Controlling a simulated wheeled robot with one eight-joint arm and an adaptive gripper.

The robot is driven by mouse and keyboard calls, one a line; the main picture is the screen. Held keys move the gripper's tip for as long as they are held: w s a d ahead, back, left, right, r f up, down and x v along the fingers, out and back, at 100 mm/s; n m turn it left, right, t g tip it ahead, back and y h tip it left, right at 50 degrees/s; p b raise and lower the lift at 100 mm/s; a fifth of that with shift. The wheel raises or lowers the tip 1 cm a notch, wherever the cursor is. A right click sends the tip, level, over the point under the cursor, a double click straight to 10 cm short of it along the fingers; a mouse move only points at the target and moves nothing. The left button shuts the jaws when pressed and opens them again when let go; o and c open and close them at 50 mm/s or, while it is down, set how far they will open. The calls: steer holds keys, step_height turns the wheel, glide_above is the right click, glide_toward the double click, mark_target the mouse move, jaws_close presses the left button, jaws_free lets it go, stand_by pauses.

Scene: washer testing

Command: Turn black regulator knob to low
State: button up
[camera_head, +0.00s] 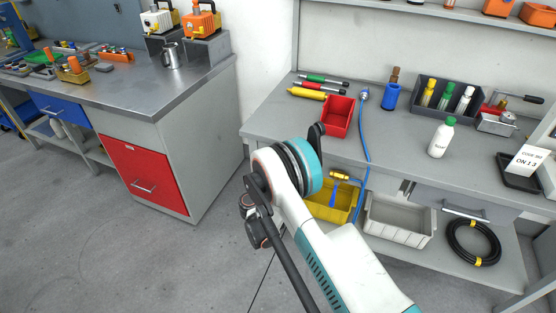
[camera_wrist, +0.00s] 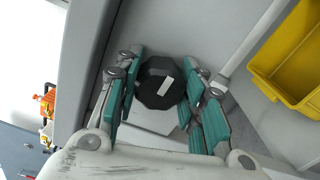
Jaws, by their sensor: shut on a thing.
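The black regulator knob (camera_wrist: 152,94) shows in the wrist view as a dark many-sided disc with a white pointer mark. The mark slants slightly from upper right to lower left. My gripper (camera_wrist: 161,84) has its teal-padded fingers on the left and right sides of the knob and is shut on it. The scale or labels around the knob cannot be made out. In the head view my own arm hides the knob and the fingertips.
A yellow bin (camera_head: 325,205) and a white bin (camera_head: 398,222) stand below the grey workbench (camera_head: 400,160). The yellow bin is also at the upper right in the wrist view (camera_wrist: 262,68). A red bin (camera_head: 338,116) and a blue hose (camera_head: 366,138) are close by my arm.

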stand_by(0.3)
steer(key=o, duration=1)
steer(key=shift+a, duration=0.1)
steer(key=shift+o, duration=0.2)
